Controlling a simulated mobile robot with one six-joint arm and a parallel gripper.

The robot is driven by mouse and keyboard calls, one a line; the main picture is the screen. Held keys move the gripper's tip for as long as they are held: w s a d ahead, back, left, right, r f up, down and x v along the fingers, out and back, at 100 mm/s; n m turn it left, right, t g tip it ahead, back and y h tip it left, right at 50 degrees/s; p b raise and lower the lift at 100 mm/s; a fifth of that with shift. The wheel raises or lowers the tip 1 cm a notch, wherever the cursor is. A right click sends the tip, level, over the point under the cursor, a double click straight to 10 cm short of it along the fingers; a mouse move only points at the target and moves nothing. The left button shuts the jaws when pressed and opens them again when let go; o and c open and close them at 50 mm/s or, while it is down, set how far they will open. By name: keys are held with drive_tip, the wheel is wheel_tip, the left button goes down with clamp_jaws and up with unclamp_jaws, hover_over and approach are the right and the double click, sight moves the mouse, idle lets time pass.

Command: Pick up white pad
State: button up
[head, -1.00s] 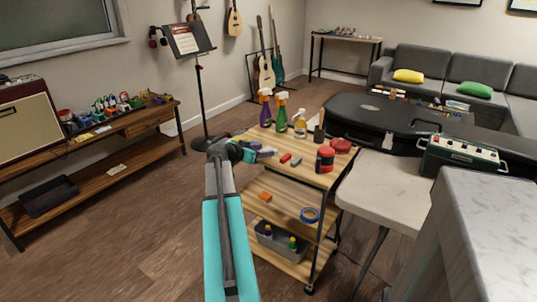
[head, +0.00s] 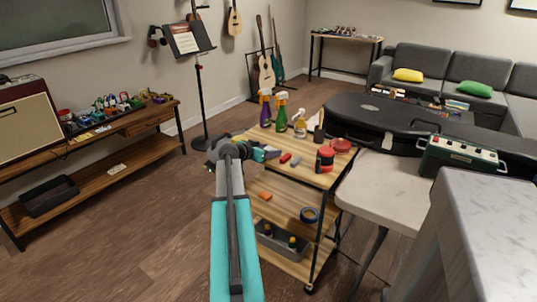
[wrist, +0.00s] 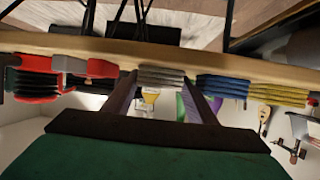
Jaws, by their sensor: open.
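The wrist view is upside down, with the floor at the top. A pale grey-white layered pad (wrist: 161,77) lies on the cart top there, in line with the gap between my fingertips. My gripper (wrist: 160,84) is open, with one dark finger to each side of the pad. I cannot tell whether the tips reach past its near edge. In the head view my gripper (head: 271,154) is low over the left part of the cart top (head: 318,180). The pad cannot be made out there, probably hidden by the gripper.
In the wrist view a blue pad stack (wrist: 222,86) and a yellow one (wrist: 279,92) lie right of the white pad, and a red block (wrist: 101,69) lies left.

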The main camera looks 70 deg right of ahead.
sight(269, 149)
idle(0.3)
drive_tip(key=c, duration=0.7)
drive_tip(key=shift+r, duration=0.2)
drive_tip(key=shift+r, duration=1.35)
drive_tip(key=shift+s+a+r, duration=0.1)
drive_tip(key=shift+a+r, duration=0.05)
drive_tip(key=shift+r, duration=0.1)
drive_tip(key=s+a+r+b, duration=0.1)
drive_tip(key=s+a, duration=1)
drive_tip(key=shift+r, duration=0.2)
drive_tip(key=shift+s, duration=0.15)
